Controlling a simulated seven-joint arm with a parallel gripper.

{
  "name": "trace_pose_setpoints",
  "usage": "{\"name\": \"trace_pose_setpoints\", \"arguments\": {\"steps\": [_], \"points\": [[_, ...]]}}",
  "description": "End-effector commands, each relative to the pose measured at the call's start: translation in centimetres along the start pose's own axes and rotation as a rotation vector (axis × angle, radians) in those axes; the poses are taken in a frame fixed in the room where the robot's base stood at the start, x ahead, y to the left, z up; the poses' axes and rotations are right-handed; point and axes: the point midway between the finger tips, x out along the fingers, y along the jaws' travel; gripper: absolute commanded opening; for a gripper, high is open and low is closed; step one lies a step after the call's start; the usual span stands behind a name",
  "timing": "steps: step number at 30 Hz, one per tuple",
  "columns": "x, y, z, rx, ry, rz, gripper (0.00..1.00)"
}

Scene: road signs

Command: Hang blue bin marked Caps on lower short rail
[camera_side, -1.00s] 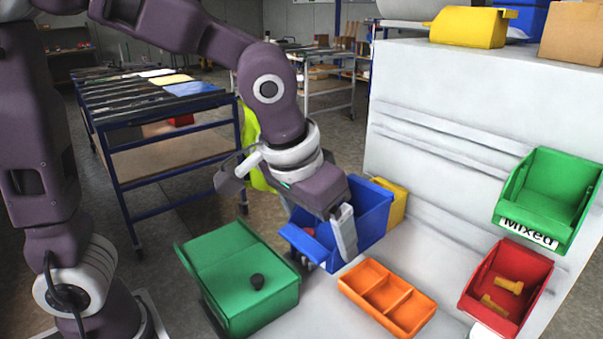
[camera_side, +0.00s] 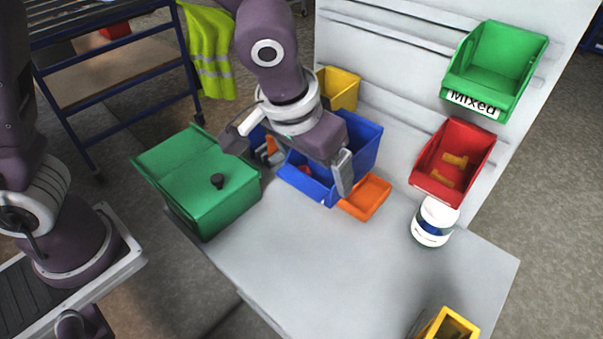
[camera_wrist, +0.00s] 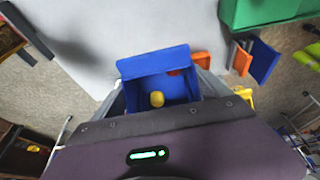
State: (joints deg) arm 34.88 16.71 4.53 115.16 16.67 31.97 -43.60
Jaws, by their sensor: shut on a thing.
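The blue bin (camera_side: 357,145) is in my gripper (camera_side: 341,172), close in front of the white panel and over the table side of it. One pale finger shows against the bin's front in the side view; the other is hidden there. In the wrist view the bin (camera_wrist: 152,61) sits between the fingers, with a yellow piece and a red piece inside. No Caps label is visible. Rails run along the white panel. The lower rail (camera_side: 396,124) shows between the yellow bin and the red bin; its left part is hidden behind the bins.
A red bin (camera_side: 430,180) and a green Mixed bin (camera_side: 497,58) are on the panel at right. A yellow bin (camera_side: 338,92) is behind the blue bin. An orange tray (camera_side: 368,198), white jar (camera_side: 432,228) and green box (camera_side: 200,180) stand around. The table's front middle is clear.

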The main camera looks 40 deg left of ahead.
Motion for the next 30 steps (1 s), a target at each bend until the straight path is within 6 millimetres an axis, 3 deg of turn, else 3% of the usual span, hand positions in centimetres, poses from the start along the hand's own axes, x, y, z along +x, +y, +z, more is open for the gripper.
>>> {"name": "trace_pose_setpoints", "arguments": {"steps": [30], "points": [[4.2, 0.0, -11.2, 0.0, 0.0, 0.0, 0.42]]}}
